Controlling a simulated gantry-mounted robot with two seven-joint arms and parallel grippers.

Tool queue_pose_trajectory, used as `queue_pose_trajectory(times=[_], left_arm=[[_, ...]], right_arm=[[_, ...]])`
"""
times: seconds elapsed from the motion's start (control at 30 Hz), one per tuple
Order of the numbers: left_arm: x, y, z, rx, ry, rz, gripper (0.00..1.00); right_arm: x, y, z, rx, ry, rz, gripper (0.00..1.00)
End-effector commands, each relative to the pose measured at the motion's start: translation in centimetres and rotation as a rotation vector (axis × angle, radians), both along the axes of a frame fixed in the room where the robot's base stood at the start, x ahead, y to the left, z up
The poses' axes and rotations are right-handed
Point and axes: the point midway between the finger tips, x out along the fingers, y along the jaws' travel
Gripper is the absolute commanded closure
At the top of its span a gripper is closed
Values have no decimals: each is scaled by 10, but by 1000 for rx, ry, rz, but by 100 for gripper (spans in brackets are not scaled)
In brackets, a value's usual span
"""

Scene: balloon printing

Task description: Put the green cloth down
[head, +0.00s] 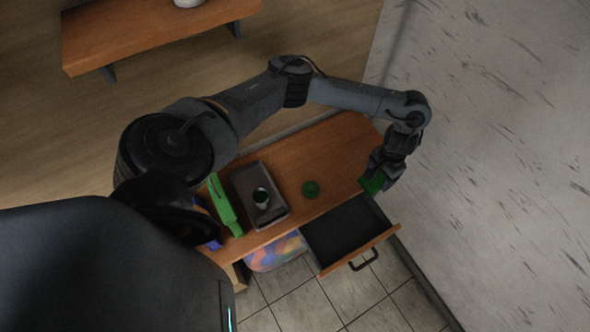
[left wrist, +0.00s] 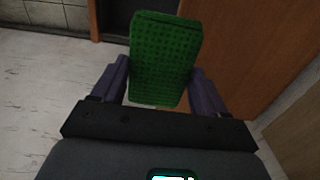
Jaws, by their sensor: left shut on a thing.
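The green cloth (head: 373,183) is a folded, thick block with a dotted pattern, seen close up in the left wrist view (left wrist: 162,60). My left gripper (head: 379,174) is shut on it, with one finger on each side of the cloth. The gripper holds it at the right end of the wooden table (head: 335,150), near the back right corner of the open drawer. In the head view the gripper hides part of the cloth, and I cannot tell whether the cloth touches the table. My right gripper is not in view.
The drawer (head: 340,236) is pulled out and looks empty. On the table are a green bottle-like object (head: 224,205), a grey box-shaped device (head: 246,183) with a small cup-like item on it, and a small green round object (head: 310,189). A wall (head: 480,150) stands close on the right.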

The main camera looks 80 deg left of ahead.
Motion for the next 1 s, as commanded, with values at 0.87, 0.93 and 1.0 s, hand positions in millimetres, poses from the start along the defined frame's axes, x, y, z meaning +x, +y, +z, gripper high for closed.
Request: queue_pose_trajectory(times=[0.87,0.93,1.0], left_arm=[[-32,106,-66,2,1,-4,56],[-32,108,-67,1,-1,-4,56],[-33,109,-68,2,1,-4,56]], right_arm=[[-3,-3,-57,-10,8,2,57],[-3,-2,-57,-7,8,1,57],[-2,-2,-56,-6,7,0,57]])
